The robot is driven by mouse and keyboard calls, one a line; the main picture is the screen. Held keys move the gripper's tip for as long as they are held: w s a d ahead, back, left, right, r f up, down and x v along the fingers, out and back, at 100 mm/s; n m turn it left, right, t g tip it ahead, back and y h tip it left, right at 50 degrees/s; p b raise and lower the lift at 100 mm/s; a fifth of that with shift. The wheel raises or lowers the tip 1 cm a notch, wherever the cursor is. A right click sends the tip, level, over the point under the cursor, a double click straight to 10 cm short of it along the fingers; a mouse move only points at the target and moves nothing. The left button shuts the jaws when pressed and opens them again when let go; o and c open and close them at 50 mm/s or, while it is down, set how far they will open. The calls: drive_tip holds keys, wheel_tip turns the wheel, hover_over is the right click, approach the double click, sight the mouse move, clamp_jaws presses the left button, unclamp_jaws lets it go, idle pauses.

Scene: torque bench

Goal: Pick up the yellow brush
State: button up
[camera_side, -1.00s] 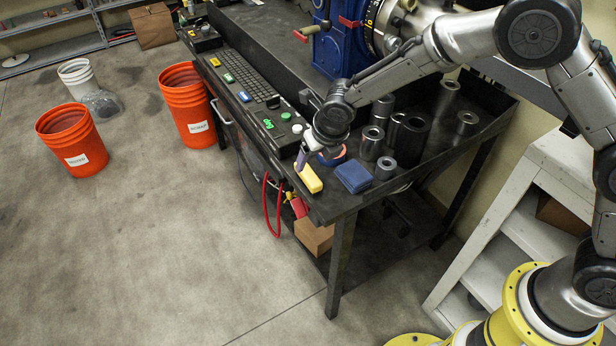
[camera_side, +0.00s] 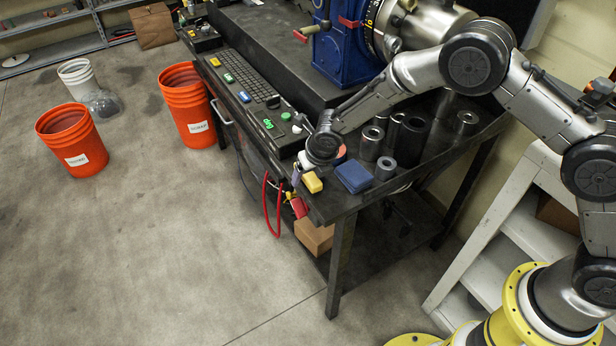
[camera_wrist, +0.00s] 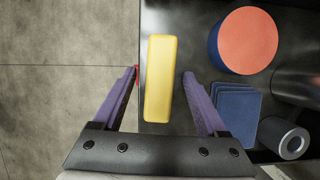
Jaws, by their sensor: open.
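The yellow brush (camera_side: 312,182) lies near the front corner of the dark bench, partly hidden by my gripper in the side view. In the wrist view the yellow brush (camera_wrist: 160,78) is a long upright block shape beside the bench edge. My gripper (camera_side: 302,176) is low over the bench at the brush. In the wrist view my gripper (camera_wrist: 158,75) is open, with one purple finger on each side of the brush. A gap shows between the brush and each finger, and nothing is held.
A blue pad (camera_side: 354,176) and a round red-topped blue object (camera_wrist: 248,40) lie right of the brush. Several metal cylinders (camera_side: 385,168) stand behind. A keyboard panel (camera_side: 243,85) lies left along the bench. The bench edge runs close by the brush, with bare floor beyond.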

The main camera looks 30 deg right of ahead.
drive_tip(key=shift+f, duration=0.25)
idle(0.4)
drive_tip(key=shift+c, duration=0.3)
clamp_jaws()
